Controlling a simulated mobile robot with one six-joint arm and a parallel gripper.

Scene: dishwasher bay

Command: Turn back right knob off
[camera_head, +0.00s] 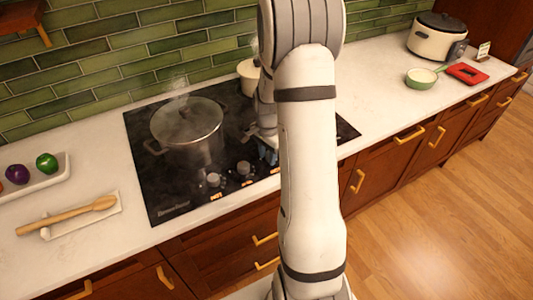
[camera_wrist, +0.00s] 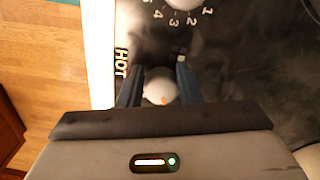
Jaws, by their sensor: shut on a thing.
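In the wrist view, a round white knob (camera_wrist: 160,88) with a small orange mark sits between the two dark fingers of my gripper (camera_wrist: 157,84), which is shut on it. An orange-lit "HOT" label (camera_wrist: 121,63) shows beside this knob. Its own dial numbers are hidden, so I cannot read its setting. Another knob (camera_wrist: 185,12) with printed numbers is at the top edge. In the head view my gripper (camera_head: 266,153) is low over the right part of the black cooktop (camera_head: 150,200), partly hidden by my arm. Two free knobs, one nearer (camera_head: 213,180) and one farther (camera_head: 243,168), show left of it.
A steaming lidded pot (camera_head: 188,135) stands on the left of the cooktop. A pale pot (camera_head: 249,75) is at the back, partly behind my arm. A spoon rest (camera_head: 80,222), rice cooker (camera_head: 436,40) and green pan (camera_head: 421,80) are on the counter.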

